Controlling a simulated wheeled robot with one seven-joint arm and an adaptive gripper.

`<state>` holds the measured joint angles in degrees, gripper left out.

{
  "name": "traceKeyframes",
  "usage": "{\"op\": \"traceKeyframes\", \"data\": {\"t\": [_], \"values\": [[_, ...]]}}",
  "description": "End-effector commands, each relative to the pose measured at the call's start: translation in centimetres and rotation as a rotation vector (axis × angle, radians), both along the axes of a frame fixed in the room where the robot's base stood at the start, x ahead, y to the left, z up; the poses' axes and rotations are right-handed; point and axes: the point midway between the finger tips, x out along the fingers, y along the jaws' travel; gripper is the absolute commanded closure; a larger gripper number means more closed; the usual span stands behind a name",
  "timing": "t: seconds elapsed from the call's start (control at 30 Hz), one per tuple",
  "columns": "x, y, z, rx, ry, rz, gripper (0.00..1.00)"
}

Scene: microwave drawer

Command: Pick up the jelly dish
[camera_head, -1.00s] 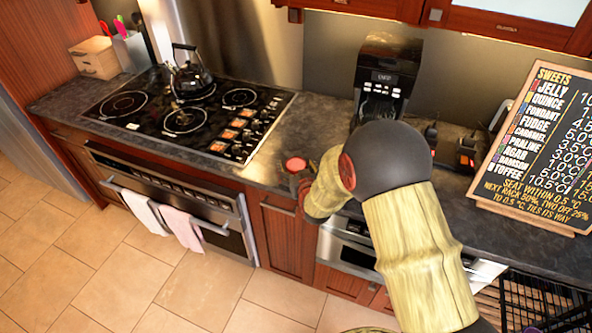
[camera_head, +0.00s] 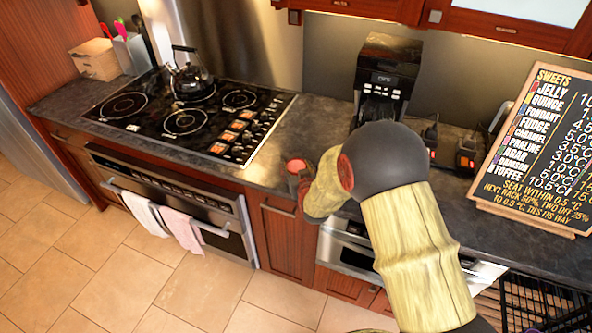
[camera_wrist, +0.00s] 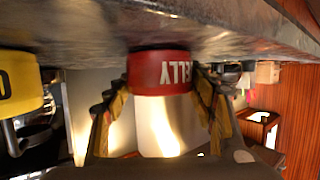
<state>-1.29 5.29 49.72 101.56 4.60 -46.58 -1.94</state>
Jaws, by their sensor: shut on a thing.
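The jelly dish is a small red round dish (camera_head: 297,165) at the front edge of the dark counter, left of my arm in the head view. In the wrist view, where the picture is upside down, its red side (camera_wrist: 160,72) shows white lettering ending in "LLY". My gripper (camera_wrist: 160,90) has one finger on each side of the dish and is shut on it. In the head view my gripper (camera_head: 303,184) is partly hidden by my wrist. The dish's base is at or very close to the counter surface; I cannot tell whether it touches.
A yellow dish (camera_wrist: 18,85) stands beside the red one in the wrist view. A stove with a kettle (camera_head: 190,78) is to the left. A coffee maker (camera_head: 385,80) and a sweets board (camera_head: 535,150) stand behind and right. The counter between stove and coffee maker is clear.

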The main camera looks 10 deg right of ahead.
Motion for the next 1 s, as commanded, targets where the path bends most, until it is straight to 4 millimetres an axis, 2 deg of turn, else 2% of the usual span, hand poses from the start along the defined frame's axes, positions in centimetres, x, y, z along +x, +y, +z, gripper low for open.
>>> {"op": "traceKeyframes", "data": {"t": [0.33,0.67,0.83,0.93,1.0], "values": [[0.0,0.0,0.0,0.0,0.0,0.0,0.79],[0.1,0.0,0.5,0.0,-0.002,0.0,0.79],[0.1,0.0,2.1,0.0,-0.005,0.0,0.79],[0.1,0.0,3.8,0.0,-0.006,0.0,0.79],[-1.0,-0.1,4.8,0.0,-0.005,0.0,0.79]]}}
